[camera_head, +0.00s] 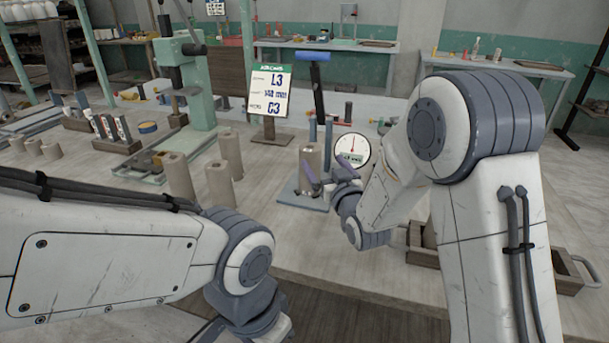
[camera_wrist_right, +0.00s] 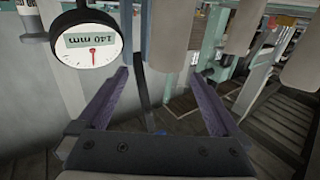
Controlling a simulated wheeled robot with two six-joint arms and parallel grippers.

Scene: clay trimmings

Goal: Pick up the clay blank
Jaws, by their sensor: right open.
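A pale brown clay blank (camera_head: 310,163) stands upright on the blue-grey base (camera_head: 301,198) of a measuring stand with a round dial (camera_head: 352,150). My right gripper (camera_head: 331,182) is open beside this blank, with one purple finger overlapping it in the head view. In the right wrist view a clay blank (camera_wrist_right: 168,35) shows ahead between the two open fingers (camera_wrist_right: 158,88), near their tips; contact cannot be told.
Several more clay blanks (camera_head: 220,185) stand to the left of the stand. A card sign (camera_head: 270,92) reads L3, 140 mm and C3. A green press (camera_head: 187,80) stands behind. A wooden tray (camera_head: 423,258) sits at the right, partly behind my right arm. The front table middle is clear.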

